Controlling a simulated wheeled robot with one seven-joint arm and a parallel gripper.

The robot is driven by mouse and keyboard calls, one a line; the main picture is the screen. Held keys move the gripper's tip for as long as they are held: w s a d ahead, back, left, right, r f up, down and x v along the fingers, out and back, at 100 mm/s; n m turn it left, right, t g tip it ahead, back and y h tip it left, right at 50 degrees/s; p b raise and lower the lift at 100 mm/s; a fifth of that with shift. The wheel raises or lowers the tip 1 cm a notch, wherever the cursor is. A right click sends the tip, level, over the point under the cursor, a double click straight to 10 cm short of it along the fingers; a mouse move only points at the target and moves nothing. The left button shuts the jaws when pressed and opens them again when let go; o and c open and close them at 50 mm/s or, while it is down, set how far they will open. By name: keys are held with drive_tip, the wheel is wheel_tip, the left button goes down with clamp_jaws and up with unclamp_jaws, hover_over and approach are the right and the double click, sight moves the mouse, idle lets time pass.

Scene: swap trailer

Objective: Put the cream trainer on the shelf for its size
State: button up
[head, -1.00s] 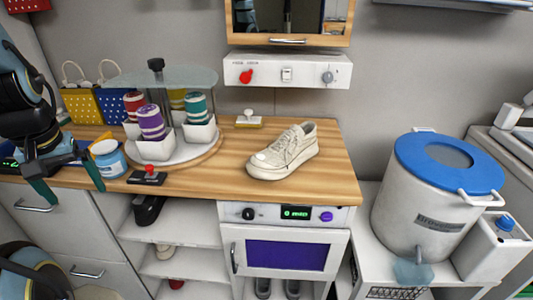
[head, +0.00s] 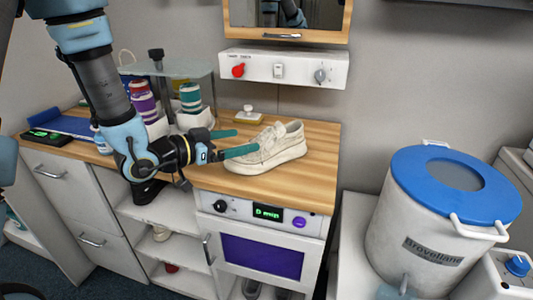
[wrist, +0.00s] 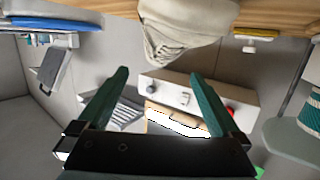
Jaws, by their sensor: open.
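The cream trainer (head: 268,150) stands upright on the wooden counter, right of the carousel. In the wrist view part of the trainer (wrist: 178,25) shows at the top edge, beyond the fingertips. My gripper (head: 240,142) is open and empty, with its green fingers pointing right at the left end of the trainer. In the wrist view my gripper (wrist: 160,74) shows both fingers apart with nothing between them. Open shelves (head: 172,208) are under the counter, left of the oven. They hold a dark shoe, a pale shoe (head: 161,233) and a red item (head: 171,267). Size labels are not readable.
A carousel with thread spools (head: 190,97) stands behind my arm. A white-handled stamp (head: 248,116) lies behind the trainer. A small oven (head: 262,255) is under the counter. A large blue-lidded drum (head: 430,215) stands at the right. The counter right of the trainer is clear.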

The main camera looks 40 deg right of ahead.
sight(272, 134)
drive_tip(key=p+x, duration=0.1)
drive_tip(key=x, duration=0.4)
drive_tip(key=shift+d, duration=0.1)
drive_tip(key=p+x, duration=0.2)
drive_tip(key=x, duration=0.2)
drive_tip(key=shift+d+r+p, duration=0.1)
drive_tip(key=shift+p, duration=0.2)
drive_tip(key=shift+d+f, duration=0.2)
drive_tip(key=shift+d, duration=0.25)
clamp_jaws()
